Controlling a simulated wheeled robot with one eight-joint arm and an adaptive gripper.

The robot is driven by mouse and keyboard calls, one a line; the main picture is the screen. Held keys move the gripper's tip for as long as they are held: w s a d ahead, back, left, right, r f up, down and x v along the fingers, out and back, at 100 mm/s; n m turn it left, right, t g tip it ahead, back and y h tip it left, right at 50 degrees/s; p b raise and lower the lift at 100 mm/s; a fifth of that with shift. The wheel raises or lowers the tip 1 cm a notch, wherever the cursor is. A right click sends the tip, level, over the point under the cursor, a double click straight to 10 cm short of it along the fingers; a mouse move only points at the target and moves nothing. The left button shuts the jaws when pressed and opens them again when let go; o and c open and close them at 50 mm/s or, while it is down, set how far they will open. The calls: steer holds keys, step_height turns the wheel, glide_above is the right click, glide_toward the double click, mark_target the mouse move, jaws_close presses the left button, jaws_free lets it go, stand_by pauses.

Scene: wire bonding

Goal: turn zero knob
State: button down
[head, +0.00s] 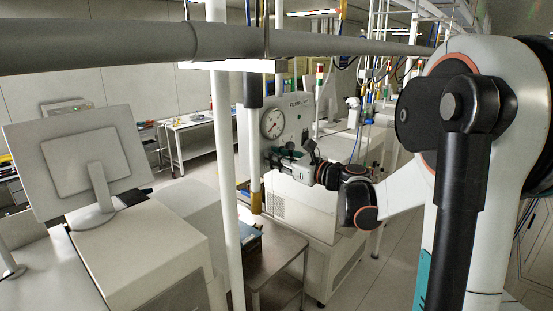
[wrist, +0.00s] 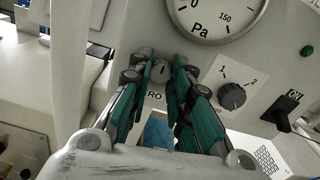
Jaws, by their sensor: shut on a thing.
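The zero knob (wrist: 160,71) is a small grey round knob with a dark mark, low on the pale panel, just above the partly hidden "ZERO" label (wrist: 152,95). My gripper (wrist: 162,63) has its teal fingers on both sides of the knob and is shut on it. In the head view my gripper (head: 279,156) reaches the panel (head: 299,116) from the right, below the round gauge (head: 273,122); the knob is hidden there. The gauge (wrist: 212,14), marked Pa, also shows at the top of the wrist view, cut off.
A black selector knob (wrist: 232,96) marked 1 and 2 sits right of my gripper, with a black ON switch (wrist: 284,109) and a green button (wrist: 307,50) farther right. In the head view a white post (head: 228,190) stands left of the panel and a monitor (head: 80,160) farther left.

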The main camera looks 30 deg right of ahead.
steer(key=shift+f, duration=0.1)
steer(key=n+b, duration=0.5)
steer(key=n, duration=0.5)
steer(key=shift+n, duration=0.3)
stand_by(0.4)
steer(key=c, duration=1.4)
jaws_free()
steer(key=shift+c, duration=0.2)
